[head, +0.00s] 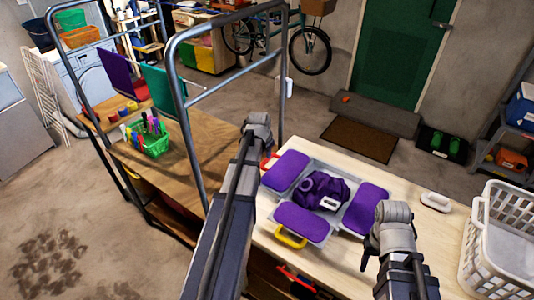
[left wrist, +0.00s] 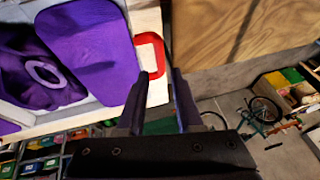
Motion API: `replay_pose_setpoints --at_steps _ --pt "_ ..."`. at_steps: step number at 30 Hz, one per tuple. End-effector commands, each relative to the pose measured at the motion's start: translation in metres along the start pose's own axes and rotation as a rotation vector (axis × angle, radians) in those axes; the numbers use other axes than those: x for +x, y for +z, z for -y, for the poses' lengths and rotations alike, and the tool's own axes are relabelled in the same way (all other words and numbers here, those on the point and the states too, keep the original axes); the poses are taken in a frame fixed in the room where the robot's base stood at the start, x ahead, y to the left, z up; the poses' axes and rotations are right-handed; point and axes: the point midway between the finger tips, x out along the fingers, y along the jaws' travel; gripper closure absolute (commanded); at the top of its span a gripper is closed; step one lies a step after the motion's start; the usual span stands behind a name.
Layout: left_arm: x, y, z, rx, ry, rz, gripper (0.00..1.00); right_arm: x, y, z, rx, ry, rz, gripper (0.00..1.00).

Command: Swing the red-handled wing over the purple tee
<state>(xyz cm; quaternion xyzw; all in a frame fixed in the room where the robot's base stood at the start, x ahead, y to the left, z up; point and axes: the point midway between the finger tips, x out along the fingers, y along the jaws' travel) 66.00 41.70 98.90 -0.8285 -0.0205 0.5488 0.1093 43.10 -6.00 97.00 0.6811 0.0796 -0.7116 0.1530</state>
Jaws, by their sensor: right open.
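The purple tee (head: 318,190) lies bunched in the middle of a grey folding board, with purple wings on its left, right and near sides; it also shows in the left wrist view (left wrist: 28,75). The red-handled wing (head: 286,170) lies flat on the left. Its red loop handle (left wrist: 152,45) sticks out over the table. My left gripper (left wrist: 160,75) is open, with the handle's outer bar appearing between its fingertips; contact cannot be told. My right gripper (head: 368,252) is open and empty near the right wing (head: 366,205).
A yellow handle (head: 290,238) is on the near wing. A white-topped object (head: 436,201) and a white laundry basket (head: 480,235) stand at the right. A metal-framed wooden bench (head: 185,160) with a green basket of pens (head: 155,147) is at the left.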

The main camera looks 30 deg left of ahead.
Motion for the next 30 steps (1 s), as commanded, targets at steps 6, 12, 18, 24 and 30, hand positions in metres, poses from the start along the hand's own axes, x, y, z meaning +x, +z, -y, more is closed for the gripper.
replay_pose_setpoints --at_steps 6,12,18,24,30 --pt "0.003 0.000 0.000 0.000 0.000 0.000 0.65 0.003 0.000 0.000 0.000 0.000 0.000 0.50" --pt "0.018 0.001 -0.001 0.000 0.000 0.000 0.65 0.016 -0.001 0.002 0.000 0.000 0.000 0.50" --pt "0.043 0.001 -0.001 0.000 0.000 0.000 0.65 0.040 -0.002 0.004 0.000 0.000 0.000 0.50" --pt "0.070 0.001 -0.001 0.000 0.000 0.000 0.65 0.063 -0.004 0.006 0.000 0.000 0.000 0.50" --pt "0.079 0.000 -0.001 0.000 0.000 0.000 0.65 0.071 -0.004 0.007 0.000 0.000 0.000 0.50"
